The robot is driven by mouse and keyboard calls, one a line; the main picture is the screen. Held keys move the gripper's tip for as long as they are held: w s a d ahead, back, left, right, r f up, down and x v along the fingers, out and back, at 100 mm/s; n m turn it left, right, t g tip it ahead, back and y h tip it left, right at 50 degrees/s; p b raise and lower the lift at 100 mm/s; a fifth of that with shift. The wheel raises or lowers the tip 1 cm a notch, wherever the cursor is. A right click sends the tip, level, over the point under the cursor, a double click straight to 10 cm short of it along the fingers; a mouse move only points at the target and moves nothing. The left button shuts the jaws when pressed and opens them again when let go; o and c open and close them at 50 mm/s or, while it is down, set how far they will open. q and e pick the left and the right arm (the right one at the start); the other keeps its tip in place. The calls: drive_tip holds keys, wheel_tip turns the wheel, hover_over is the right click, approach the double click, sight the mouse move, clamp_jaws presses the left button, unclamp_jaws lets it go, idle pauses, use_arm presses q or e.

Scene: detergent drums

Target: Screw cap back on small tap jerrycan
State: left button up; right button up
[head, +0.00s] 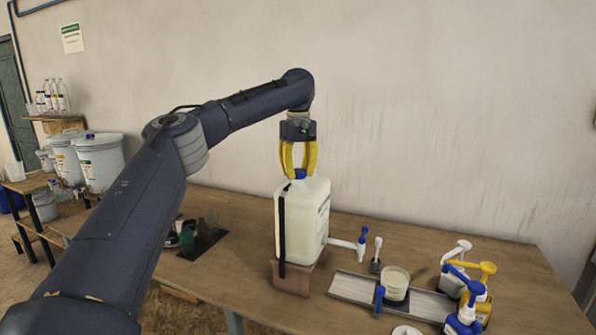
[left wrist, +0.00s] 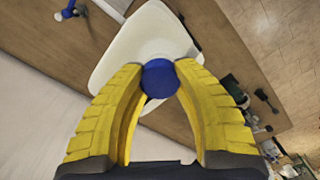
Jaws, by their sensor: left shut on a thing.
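The small tap jerrycan (head: 304,222) is a whitish container standing upright on a brown block (head: 293,276) on the table, with a dark strap down its side. Its tap (head: 360,244), white with a blue handle, sticks out low on the right. The blue cap (head: 300,174) is at the top of the jerrycan; in the left wrist view the cap (left wrist: 160,78) lies between the yellow fingertips. My left gripper (head: 299,172) points down from above and is shut on the cap. Whether the cap's thread is engaged is hidden. My right gripper is not in view.
A metal tray (head: 350,286) with a cup (head: 395,283) lies right of the jerrycan. Blue, yellow and white pump bottles (head: 468,312) stand at the table's right front. Dark items (head: 200,232) stand left of the jerrycan. The table behind the tray is mostly clear.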

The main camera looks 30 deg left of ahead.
use_arm(q)
drive_tip(key=shift+f, duration=0.55)
idle(1.3)
drive_tip(key=m, duration=0.5)
drive_tip(key=shift+m, duration=0.4)
drive_tip(key=shift+f+m, duration=0.1)
drive_tip(key=shift+m, duration=0.5)
drive_tip(key=m, duration=0.4)
drive_tip(key=shift+m, duration=0.3)
drive_tip(key=shift+m, duration=0.4)
drive_tip(key=m, duration=0.5)
